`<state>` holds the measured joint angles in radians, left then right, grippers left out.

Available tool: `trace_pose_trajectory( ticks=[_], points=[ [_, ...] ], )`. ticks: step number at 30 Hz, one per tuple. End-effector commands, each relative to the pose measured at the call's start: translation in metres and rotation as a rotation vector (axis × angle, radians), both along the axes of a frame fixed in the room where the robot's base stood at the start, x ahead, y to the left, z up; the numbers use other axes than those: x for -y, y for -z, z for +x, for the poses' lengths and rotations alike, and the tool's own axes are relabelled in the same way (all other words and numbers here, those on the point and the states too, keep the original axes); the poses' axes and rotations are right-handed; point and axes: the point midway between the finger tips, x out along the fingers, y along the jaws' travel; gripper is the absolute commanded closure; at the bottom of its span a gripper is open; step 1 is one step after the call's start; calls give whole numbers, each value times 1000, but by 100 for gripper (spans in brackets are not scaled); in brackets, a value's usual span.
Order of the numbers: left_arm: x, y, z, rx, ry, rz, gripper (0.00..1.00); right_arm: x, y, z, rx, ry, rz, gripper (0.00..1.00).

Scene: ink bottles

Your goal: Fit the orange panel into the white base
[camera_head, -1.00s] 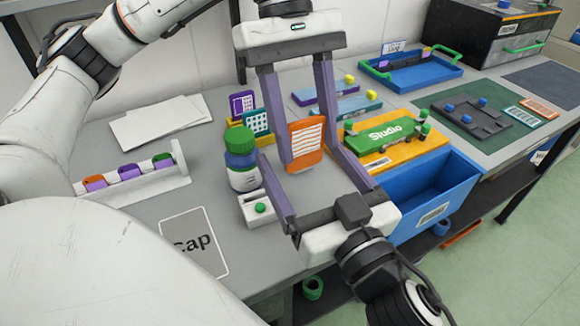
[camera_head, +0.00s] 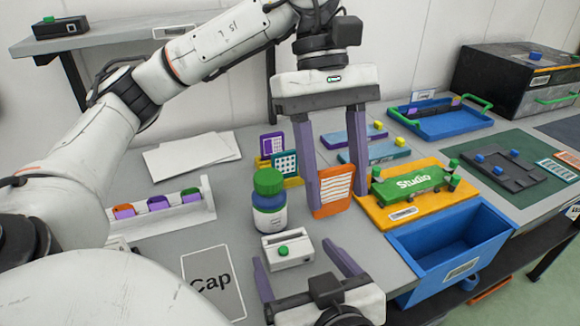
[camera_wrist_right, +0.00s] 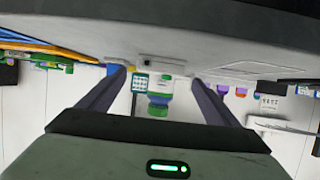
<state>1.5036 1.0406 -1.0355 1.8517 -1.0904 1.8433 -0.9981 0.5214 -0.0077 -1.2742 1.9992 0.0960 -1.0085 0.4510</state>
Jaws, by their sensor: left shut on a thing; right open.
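My left gripper (camera_head: 330,210) comes down from above, shut on the orange panel (camera_head: 338,188), which has white lines on its face. The panel is held upright above the table, behind and to the right of the white base. The white base (camera_head: 290,256) is a small box with a slot-like dark mark on top and a green button in front. My right gripper (camera_head: 292,254) reaches in from the bottom, open, with its fingertips on either side of the base. Whether they touch it I cannot tell. Its fingers also show in the right wrist view (camera_wrist_right: 160,95).
A green-capped bottle (camera_head: 269,222) stands just behind the base. Purple and teal panels (camera_head: 284,164) stand in a yellow base behind it. A blue bin (camera_head: 470,265) and yellow board (camera_head: 400,217) are to the right. A "Cap" card (camera_head: 212,283) lies left.

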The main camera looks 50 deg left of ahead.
Motion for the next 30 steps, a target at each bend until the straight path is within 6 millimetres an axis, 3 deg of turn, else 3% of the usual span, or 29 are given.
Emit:
trace_pose_trajectory(
  ticks=[3,9,22,30],
  points=[
    [0,0,0,0,0,0,75,-19,8,10,2,0,-1,16],
    [0,0,0,0,0,0,75,-39,18,20,1,1,1,16],
    [0,0,0,0,0,0,75,-46,21,23,0,0,1,16],
    [0,0,0,0,0,0,75,-46,21,23,0,0,1,60]
  ],
)
